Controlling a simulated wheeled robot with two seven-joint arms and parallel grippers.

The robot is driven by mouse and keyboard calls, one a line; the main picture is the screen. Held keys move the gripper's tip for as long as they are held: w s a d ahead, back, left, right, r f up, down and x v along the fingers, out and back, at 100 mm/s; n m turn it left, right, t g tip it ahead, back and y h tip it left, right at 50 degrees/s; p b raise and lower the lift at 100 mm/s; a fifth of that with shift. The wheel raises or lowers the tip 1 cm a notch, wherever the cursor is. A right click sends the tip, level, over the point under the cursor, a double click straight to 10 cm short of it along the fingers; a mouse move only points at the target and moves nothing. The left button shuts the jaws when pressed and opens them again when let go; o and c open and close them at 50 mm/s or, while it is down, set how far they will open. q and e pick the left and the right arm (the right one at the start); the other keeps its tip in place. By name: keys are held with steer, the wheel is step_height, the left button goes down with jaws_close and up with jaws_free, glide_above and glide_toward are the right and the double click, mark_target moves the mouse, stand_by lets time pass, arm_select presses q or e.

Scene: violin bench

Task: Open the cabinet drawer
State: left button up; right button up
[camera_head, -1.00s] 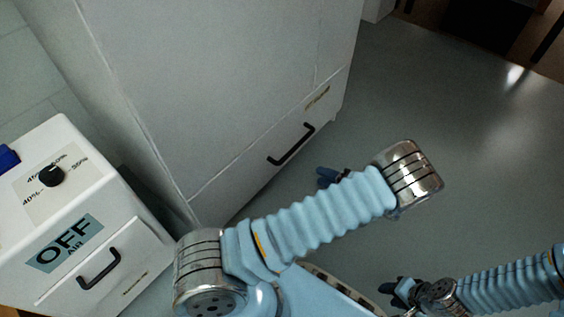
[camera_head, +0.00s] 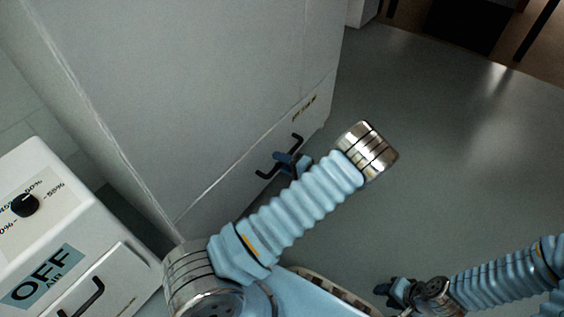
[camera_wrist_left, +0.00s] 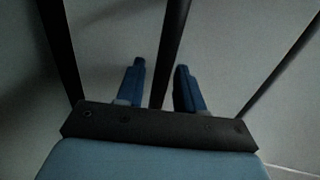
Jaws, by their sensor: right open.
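The tall grey cabinet (camera_head: 200,80) fills the upper left of the head view. Its low drawer (camera_head: 235,190) has a black bar handle (camera_head: 265,172) and looks closed. My left gripper (camera_head: 290,161) is at the middle of this handle and covers part of it. In the left wrist view its two blue fingers (camera_wrist_left: 160,82) are apart, with a dark bar, seemingly the handle (camera_wrist_left: 172,45), showing between them. I cannot tell whether they touch it. My right gripper (camera_head: 388,292) is open and empty over the floor at the lower right.
A white box (camera_head: 75,215) with a dial (camera_head: 25,205), an "OFF" label and its own black-handled drawer (camera_head: 105,295) stands at the lower left. The grey floor (camera_head: 450,160) right of the cabinet is clear. Dark furniture (camera_head: 470,25) stands at the far top right.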

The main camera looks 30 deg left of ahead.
arm_select(q)
jaws_close()
steer(key=shift+d, duration=0.15)
